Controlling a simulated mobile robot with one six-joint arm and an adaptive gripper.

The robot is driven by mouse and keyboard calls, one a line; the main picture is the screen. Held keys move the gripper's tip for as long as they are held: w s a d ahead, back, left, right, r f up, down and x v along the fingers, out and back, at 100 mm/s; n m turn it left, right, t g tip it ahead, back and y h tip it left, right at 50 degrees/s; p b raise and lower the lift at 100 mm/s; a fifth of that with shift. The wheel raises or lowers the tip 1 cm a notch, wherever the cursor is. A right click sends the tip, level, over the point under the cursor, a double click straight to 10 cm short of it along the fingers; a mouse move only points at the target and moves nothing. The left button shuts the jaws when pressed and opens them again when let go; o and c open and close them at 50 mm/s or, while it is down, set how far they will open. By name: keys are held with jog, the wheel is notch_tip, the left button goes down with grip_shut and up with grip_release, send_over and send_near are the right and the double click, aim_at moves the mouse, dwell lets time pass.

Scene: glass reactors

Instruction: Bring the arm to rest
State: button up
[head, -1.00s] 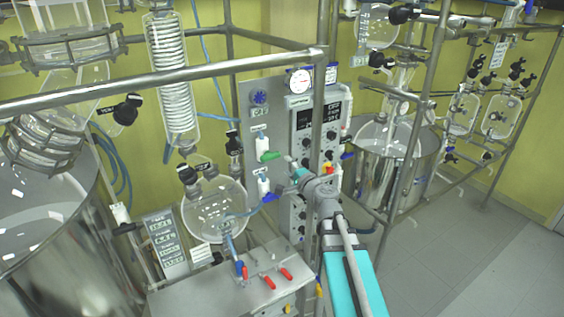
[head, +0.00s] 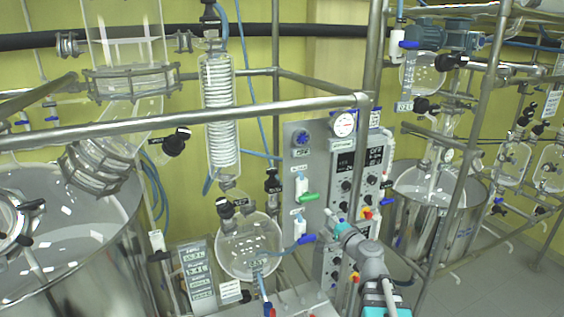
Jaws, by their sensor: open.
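My gripper (head: 341,228) is low and right of centre in the head view, at the end of my grey arm. Its small teal-tipped fingers point away toward the control panel (head: 300,160). It looks open, and no object shows between the fingers. The green-handled valve (head: 308,197) and the blue-handled valve (head: 304,239) are just left of it in the picture. I cannot tell how far the fingers are from the panel.
A round glass flask (head: 248,245) hangs left of my gripper. A metal rail (head: 200,116) and upright post (head: 362,140) cross the view. Large steel vessels stand at left (head: 85,275) and right (head: 415,225). Free floor (head: 490,285) shows at lower right.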

jog(key=s+a+f+n+g+y+b, duration=0.1)
jog(key=s+a+f+n+g+b, duration=0.3)
jog(key=f, duration=0.5)
jog(key=s+a+f+n+g+b, duration=0.3)
jog(key=a+f+n+g, duration=0.2)
jog(key=f, duration=0.4)
jog(key=s+d+f+n+g+h+b, duration=0.4)
jog(key=s+f+g+h+b, duration=0.3)
jog(key=s+f, duration=0.4)
notch_tip(320, 180, down, 4)
jog(key=shift+d+r, duration=0.2)
jog(key=shift+d, duration=0.4)
